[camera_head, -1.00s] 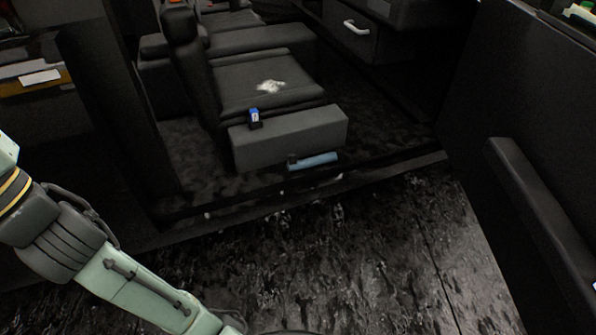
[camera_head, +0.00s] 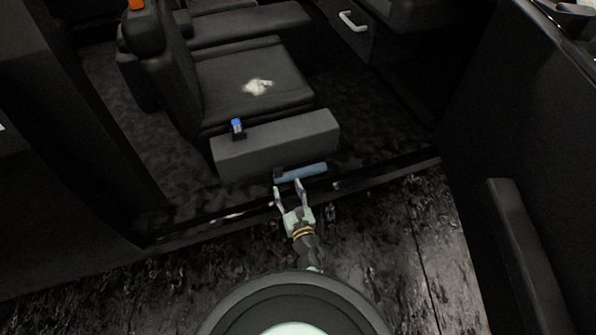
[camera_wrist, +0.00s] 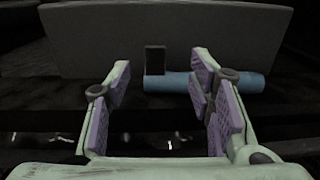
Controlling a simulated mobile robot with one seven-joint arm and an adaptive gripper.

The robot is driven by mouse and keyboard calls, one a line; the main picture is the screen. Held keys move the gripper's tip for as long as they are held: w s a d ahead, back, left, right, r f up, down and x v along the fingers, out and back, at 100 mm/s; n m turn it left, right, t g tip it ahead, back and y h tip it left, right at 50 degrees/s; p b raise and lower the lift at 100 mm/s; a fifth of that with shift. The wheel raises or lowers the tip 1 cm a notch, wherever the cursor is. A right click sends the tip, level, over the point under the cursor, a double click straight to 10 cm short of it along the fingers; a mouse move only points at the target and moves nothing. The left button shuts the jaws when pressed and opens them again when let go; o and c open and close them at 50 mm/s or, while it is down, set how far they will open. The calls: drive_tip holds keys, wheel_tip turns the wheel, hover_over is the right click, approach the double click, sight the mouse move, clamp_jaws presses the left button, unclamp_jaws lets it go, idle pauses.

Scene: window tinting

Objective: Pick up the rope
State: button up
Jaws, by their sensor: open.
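A white crumpled bundle (camera_head: 257,87) lies on the dark seat; it may be the rope, but it is too small to tell. A blue cylinder (camera_head: 308,171) with a dark block at its left end lies low in front of the grey box-shaped sill. In the wrist view, the blue cylinder (camera_wrist: 180,82) lies across, beyond my fingers, with the dark upright block (camera_wrist: 155,60) by it. My gripper (camera_head: 289,187) is open and empty, just short of the cylinder and well below the white bundle. The fingers hide part of the cylinder in the wrist view.
The grey sill (camera_head: 280,142) stands between my gripper and the seat (camera_head: 230,75). A small blue-topped item (camera_head: 237,129) stands on its left end. An open door panel (camera_head: 530,200) bounds the right side. A dark pillar (camera_head: 85,110) stands at left.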

sight(279, 171)
drive_tip(key=x, duration=0.4)
drive_tip(key=shift+w+a, duration=0.15)
drive_tip(key=shift+w, duration=0.25)
drive_tip(key=shift+a+b+x, duration=0.15)
drive_tip(key=shift+x, duration=1.2)
drive_tip(key=shift+a+b+x, duration=0.1)
drive_tip(key=shift+b+x, duration=0.05)
drive_tip(key=shift+x, duration=1.15)
drive_tip(key=shift+c, duration=0.4)
clamp_jaws()
